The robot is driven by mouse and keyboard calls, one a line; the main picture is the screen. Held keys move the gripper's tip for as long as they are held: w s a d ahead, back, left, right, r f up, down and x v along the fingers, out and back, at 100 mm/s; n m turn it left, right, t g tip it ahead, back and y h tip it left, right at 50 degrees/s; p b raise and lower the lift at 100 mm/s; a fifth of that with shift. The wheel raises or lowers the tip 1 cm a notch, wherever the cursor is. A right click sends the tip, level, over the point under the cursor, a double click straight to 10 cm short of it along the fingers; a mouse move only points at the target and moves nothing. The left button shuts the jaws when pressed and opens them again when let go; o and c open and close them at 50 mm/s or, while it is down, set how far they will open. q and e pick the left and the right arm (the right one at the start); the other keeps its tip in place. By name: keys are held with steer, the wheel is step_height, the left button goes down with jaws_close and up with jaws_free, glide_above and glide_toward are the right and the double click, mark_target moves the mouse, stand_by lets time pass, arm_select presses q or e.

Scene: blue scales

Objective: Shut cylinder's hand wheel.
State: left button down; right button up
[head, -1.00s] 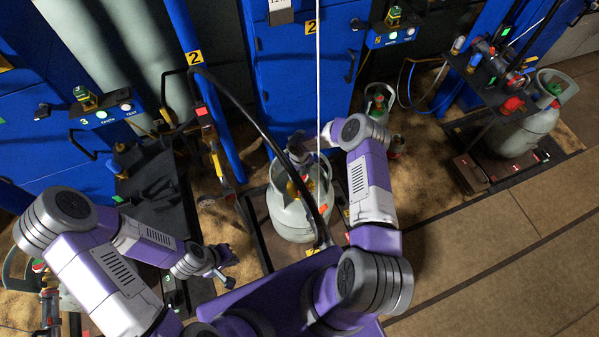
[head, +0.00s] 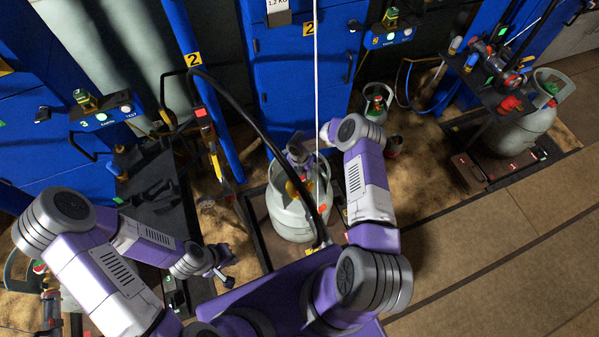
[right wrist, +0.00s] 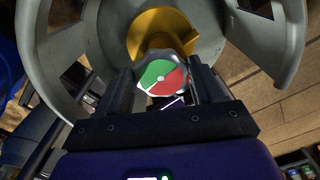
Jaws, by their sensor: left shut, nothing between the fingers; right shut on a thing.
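The grey gas cylinder (head: 289,217) stands upright on a dark scale platform in the middle of the head view. In the right wrist view its grey collar (right wrist: 265,35) curves around the yellow valve part (right wrist: 160,32). The hand wheel (right wrist: 165,75), with a green and red face, sits between the fingers of my right gripper (right wrist: 167,90), which is shut on it. In the head view my right gripper (head: 299,155) reaches down to the cylinder's top, and its fingers are hard to see. My left gripper (head: 222,268) is shut and empty, left of the cylinder and apart from it.
A black hose (head: 262,135) arches over to the cylinder. A thin white line hangs in front of the blue cabinet (head: 300,75). A smaller cylinder (head: 377,103) stands behind right, and a larger one (head: 520,132) far right. The floor (head: 470,255) at right is clear.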

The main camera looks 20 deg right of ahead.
stand_by(0.3)
steer(key=o, duration=1)
steer(key=shift+o, duration=0.2)
step_height(320, 180, up, 8)
steer(key=shift+f+p, duration=0.2)
steer(key=shift+p, duration=0.75)
